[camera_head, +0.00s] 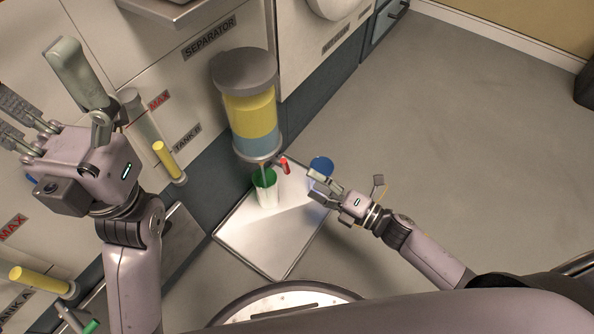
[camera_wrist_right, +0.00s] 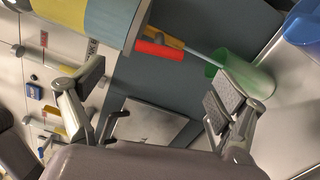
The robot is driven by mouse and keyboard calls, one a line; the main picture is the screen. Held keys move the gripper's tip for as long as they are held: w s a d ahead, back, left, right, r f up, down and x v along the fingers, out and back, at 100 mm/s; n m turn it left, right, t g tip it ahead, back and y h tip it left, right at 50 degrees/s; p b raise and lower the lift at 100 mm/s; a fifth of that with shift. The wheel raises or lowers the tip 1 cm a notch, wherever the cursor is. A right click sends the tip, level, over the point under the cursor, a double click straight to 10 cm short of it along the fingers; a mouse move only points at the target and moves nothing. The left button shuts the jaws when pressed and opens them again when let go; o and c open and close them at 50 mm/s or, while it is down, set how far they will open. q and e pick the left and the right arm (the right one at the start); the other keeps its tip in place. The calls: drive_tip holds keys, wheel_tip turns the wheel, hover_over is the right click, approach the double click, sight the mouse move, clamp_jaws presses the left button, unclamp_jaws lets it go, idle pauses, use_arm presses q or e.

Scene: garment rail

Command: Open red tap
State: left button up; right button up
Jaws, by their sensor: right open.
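The red tap (camera_head: 285,165) is a small red handle at the bottom of the separator, a clear cylinder (camera_head: 250,116) with yellow and blue-grey layers. In the right wrist view the red tap (camera_wrist_right: 160,50) lies ahead of the fingers, between their two lines, with nothing gripping it. My right gripper (camera_head: 316,185) is open and empty, to the right of and below the tap, apart from it. Its two fingers (camera_wrist_right: 157,90) are spread wide in the wrist view. My left gripper (camera_head: 35,75) is open and empty at the far left, before the wall panel.
A green-and-white cup (camera_head: 267,190) stands under the separator's outlet on a pale tray (camera_head: 265,245). A blue container (camera_head: 321,166) stands close behind my right gripper.

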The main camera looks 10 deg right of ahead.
drive_tip(key=shift+v, duration=1.6)
